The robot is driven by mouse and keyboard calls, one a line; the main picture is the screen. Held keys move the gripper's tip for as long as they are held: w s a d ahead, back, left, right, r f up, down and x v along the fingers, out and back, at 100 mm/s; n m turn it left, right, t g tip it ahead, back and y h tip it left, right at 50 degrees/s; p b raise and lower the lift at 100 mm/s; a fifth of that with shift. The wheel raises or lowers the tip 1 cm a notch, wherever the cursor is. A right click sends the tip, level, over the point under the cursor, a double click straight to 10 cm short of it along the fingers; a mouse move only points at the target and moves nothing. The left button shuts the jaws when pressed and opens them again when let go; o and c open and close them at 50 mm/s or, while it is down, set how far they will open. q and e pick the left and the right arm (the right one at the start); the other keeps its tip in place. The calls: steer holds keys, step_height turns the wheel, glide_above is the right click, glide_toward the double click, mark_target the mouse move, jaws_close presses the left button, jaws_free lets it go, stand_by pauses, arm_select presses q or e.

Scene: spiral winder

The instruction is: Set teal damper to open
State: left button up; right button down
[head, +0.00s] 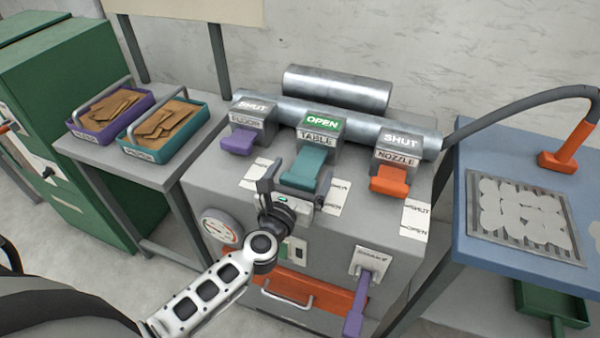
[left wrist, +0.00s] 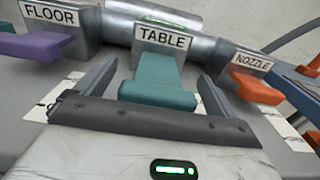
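The teal damper lever (head: 307,166) projects from the middle box, labelled TABLE, on top of the grey machine. The sign (head: 322,123) above it reads OPEN in green. My left gripper (head: 293,181) is at the lever's front end. In the left wrist view, the fingers of my left gripper (left wrist: 158,77) stand wide apart, one on each side of the teal lever (left wrist: 158,84). Gaps show between the lever and both fingers. My right gripper is in neither view.
A purple lever (head: 238,142) under FLOOR and an orange lever (head: 389,180) under NOZZLE flank the teal one; both signs read SHUT. A purple lever (head: 366,290) hangs on the machine's front. A blue table (head: 480,255) stands right.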

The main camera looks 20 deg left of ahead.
arm_select(q)
steer(key=s+d+b, duration=0.1)
steer(key=s+b, duration=0.3)
steer(key=s, duration=1.2)
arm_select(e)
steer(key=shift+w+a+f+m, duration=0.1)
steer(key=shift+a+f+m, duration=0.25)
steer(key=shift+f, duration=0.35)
arm_select(q)
steer(key=shift+d, duration=0.1)
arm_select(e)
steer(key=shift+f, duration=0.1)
